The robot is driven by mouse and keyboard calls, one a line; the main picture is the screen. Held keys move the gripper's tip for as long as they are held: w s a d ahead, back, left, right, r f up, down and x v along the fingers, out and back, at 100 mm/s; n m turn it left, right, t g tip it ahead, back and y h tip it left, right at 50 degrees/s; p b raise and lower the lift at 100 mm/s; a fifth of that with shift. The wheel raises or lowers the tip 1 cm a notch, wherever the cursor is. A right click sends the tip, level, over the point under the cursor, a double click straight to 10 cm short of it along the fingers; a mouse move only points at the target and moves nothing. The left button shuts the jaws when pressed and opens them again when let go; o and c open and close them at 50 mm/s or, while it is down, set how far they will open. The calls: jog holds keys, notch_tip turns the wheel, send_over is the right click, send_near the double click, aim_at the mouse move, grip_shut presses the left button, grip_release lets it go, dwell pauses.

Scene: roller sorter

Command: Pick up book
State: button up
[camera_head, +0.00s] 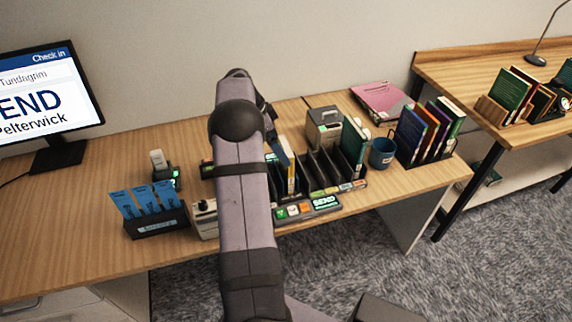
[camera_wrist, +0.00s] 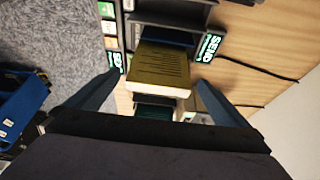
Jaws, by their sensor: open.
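An olive-yellow book (camera_wrist: 160,66) with dark lines of text on its cover is in the wrist view, its pale page edge facing my gripper. My gripper (camera_wrist: 158,79) is open, with one finger on each side of this book. I cannot tell whether either finger touches it. In the head view my arm hides most of the gripper and part of the dark slotted sorter (camera_head: 322,170). A thin yellow and white spine (camera_head: 291,182) shows in the sorter beside my arm. A dark green book (camera_head: 354,147) stands in its right end.
A lit SEND panel (camera_head: 325,202) sits at the sorter's front. A blue mug (camera_head: 382,152) and a rack of upright books (camera_head: 430,132) stand to the right. A monitor (camera_head: 45,97) and a box of blue cards (camera_head: 157,226) are on the left.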

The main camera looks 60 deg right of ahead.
aim_at(287, 174)
jog(key=p+x, duration=0.3)
jog(key=x, duration=0.3)
jog(key=shift+s+f, duration=0.2)
jog(key=shift+f, duration=0.15)
jog(key=shift+d, duration=0.15)
jog(key=c, duration=1.2)
jog(key=shift+r, duration=0.1)
